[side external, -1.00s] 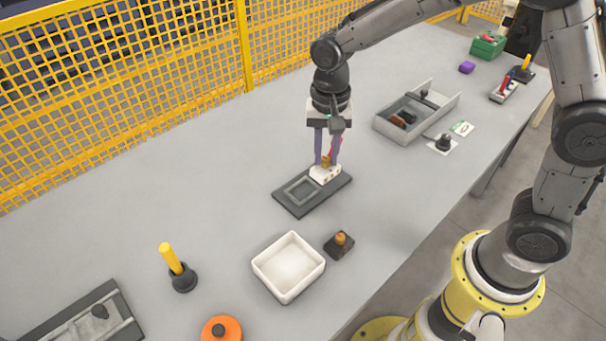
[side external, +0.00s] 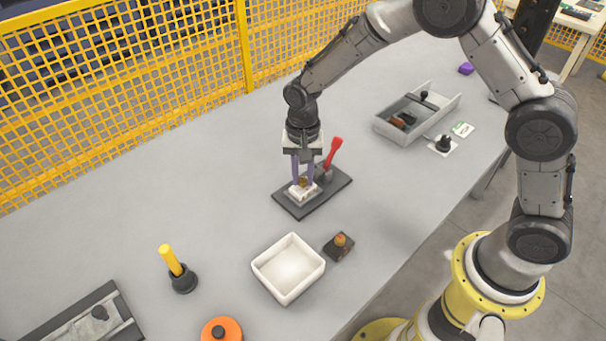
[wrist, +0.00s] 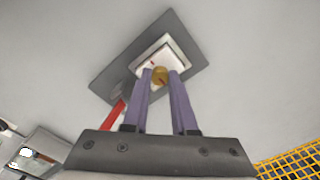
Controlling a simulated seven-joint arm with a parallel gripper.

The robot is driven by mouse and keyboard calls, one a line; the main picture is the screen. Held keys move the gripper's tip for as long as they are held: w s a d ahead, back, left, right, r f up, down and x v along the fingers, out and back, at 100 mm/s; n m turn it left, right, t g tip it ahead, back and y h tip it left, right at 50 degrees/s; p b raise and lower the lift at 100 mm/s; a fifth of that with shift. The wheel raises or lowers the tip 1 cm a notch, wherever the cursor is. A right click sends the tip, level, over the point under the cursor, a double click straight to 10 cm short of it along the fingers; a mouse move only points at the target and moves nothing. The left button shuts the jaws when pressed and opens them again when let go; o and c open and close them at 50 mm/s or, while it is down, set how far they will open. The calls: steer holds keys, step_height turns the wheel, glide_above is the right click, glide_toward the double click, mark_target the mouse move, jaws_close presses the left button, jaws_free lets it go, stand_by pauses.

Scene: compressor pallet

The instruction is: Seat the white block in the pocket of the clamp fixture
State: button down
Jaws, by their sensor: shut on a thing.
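The white block (side external: 298,194) has a small brass-coloured knob (wrist: 160,76) on top. My gripper (side external: 303,182) is shut on this knob, with its purple fingers pointing down. The clamp fixture (side external: 338,184) is a dark grey plate with a raised pocket frame and a red-handled clamp (side external: 333,151), whose handle stands up and leans to the right. The block is at the pocket end of the plate, over or in the pocket. The wrist view shows the white block (wrist: 152,52) roughly square with the frame. The fingers hide part of it, and I cannot tell whether it sits fully down.
A white open tray (side external: 291,289) and a dark block with an orange knob (side external: 339,246) stand in front of the fixture. A grey bin (side external: 404,133) is behind right. A yellow-handled tool (side external: 176,268) stands left.

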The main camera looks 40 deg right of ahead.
steer(key=shift+f, duration=0.1)
steer(key=c, duration=0.7)
jaws_free()
step_height(320, 180, up, 12)
steer(key=f, duration=0.1)
steer(key=s+d+r+n+t, duration=0.35)
steer(key=s+d+r, duration=0.25)
steer(key=s+r, duration=0.5)
steer(key=s+d+n+t, duration=0.1)
steer(key=s+d+n, duration=0.1)
steer(key=s, duration=0.5)
steer(key=s+d+n+t, duration=0.1)
steer(key=s+d+n, duration=0.1)
steer(key=s, duration=0.6)
steer(key=shift+s+n, duration=0.3)
steer(key=shift+n, duration=0.45)
